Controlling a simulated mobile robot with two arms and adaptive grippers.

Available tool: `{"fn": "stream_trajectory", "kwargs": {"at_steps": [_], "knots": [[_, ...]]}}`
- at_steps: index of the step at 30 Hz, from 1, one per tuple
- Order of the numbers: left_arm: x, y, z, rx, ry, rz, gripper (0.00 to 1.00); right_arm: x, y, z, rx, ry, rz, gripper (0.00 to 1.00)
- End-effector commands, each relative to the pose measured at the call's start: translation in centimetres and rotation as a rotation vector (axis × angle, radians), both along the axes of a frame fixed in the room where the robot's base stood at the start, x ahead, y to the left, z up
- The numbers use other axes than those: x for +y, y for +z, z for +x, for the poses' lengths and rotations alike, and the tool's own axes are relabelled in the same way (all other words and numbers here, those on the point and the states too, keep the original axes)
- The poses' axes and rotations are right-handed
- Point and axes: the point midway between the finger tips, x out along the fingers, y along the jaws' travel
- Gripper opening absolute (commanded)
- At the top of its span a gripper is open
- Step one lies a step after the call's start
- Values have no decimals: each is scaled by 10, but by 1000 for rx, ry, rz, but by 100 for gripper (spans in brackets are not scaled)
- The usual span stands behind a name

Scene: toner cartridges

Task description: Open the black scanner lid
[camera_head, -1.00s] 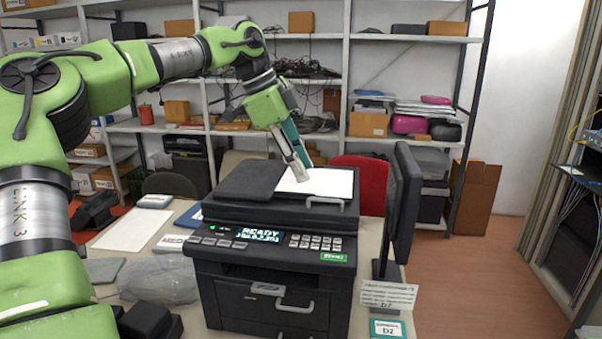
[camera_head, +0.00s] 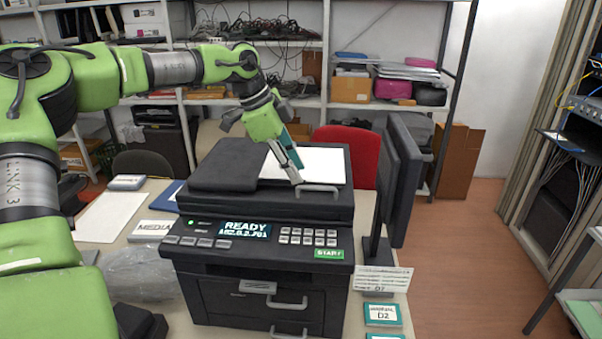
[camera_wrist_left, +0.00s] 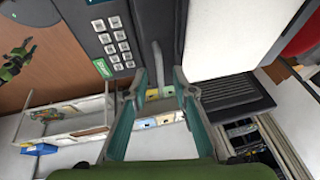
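The black scanner lid (camera_head: 229,167) lies closed on top of the black printer (camera_head: 250,290). A white sheet (camera_head: 318,165) lies on its right part. A grey bar handle (camera_head: 319,188) sits at the lid's front right edge. My left gripper (camera_head: 297,179) points down over that front edge, at the left end of the handle. In the left wrist view its two teal fingers (camera_wrist_left: 160,78) are apart, and the handle (camera_wrist_left: 158,62) shows between and just beyond the tips. I cannot tell whether they touch it.
A dark monitor (camera_head: 402,180) stands close to the printer's right side. The control panel (camera_head: 255,237) with a lit display and keys is below the lid's front. A clear plastic bag (camera_head: 140,275) lies at the left. Shelves and a red chair (camera_head: 350,150) are behind.

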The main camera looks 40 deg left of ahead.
Motion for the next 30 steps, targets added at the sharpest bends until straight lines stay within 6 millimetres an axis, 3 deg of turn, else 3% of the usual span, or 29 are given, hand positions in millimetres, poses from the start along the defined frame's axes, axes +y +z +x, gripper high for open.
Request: {"fn": "stream_trajectory", "kwargs": {"at_steps": [4,9,20,23,30], "knots": [[-6,-19,7,3,-1,0,25,15,10,11,-18,0,18,40],[-9,-32,12,1,0,0,25,19,14,11,-18,2,22,40],[-10,-36,14,-1,0,0,25,10,13,4,-6,4,11,40],[-10,-36,14,-1,0,0,1,8,13,4,-5,4,9,40],[-10,-36,13,-2,0,1,0,6,13,4,-5,2,7,40]]}}
